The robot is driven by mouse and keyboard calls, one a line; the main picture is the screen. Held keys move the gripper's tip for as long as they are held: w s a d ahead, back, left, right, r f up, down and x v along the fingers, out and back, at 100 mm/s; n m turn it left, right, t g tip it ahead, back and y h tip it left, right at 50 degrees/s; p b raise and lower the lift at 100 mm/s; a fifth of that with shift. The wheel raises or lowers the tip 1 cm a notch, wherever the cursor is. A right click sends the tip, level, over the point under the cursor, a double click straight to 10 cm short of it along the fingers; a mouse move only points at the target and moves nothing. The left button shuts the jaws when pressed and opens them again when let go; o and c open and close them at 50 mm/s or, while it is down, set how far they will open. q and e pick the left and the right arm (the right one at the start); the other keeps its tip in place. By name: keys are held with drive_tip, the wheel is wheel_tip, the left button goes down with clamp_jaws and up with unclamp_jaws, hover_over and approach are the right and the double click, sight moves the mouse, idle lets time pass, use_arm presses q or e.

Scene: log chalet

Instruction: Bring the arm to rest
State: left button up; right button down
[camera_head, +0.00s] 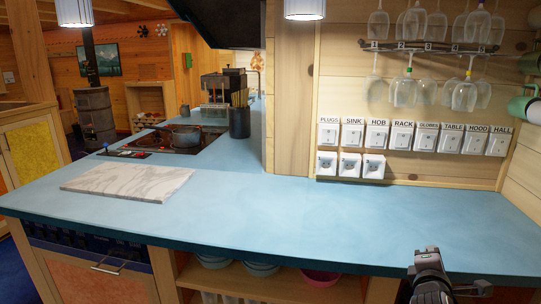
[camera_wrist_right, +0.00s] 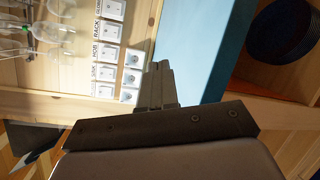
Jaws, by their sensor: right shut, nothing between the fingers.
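My right gripper (camera_head: 428,258) shows at the lower right of the head view, in front of the blue counter's (camera_head: 300,222) front edge. It is shut and empty. In the right wrist view the closed fingers (camera_wrist_right: 160,84) stand together, with the row of switches beyond them and the blue counter (camera_wrist_right: 195,45) to their right. Nothing is held between the fingers. My left gripper is not in either view.
Labelled switches (camera_head: 402,136) and sockets line the wooden wall, with stemmed glasses (camera_head: 405,88) hanging above. A marble board (camera_head: 128,182), a pot (camera_head: 184,134) on the hob and a dark utensil holder (camera_head: 240,122) stand at left. The counter's middle and right are clear.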

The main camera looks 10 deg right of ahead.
drive_tip(key=s+a+f+m+y, duration=0.3)
drive_tip(key=s+a+f+y, duration=0.1)
drive_tip(key=s+a+f, duration=0.3)
drive_tip(key=s+a+f+m+y, duration=0.35)
drive_tip(key=s+a+f, duration=0.2)
drive_tip(key=f, duration=0.35)
drive_tip(key=s+a+f+m+g+y, duration=0.1)
drive_tip(key=s+a+f+m+y, duration=0.1)
drive_tip(key=s+a, duration=0.3)
drive_tip(key=s+a+f+m+g+y, duration=0.1)
drive_tip(key=s+a+f+m, duration=0.3)
drive_tip(key=s, duration=0.4)
drive_tip(key=shift+s+a+f+m+g+y, duration=0.3)
drive_tip(key=shift+a+m+g+y, duration=0.15)
drive_tip(key=shift+a+y, duration=0.4)
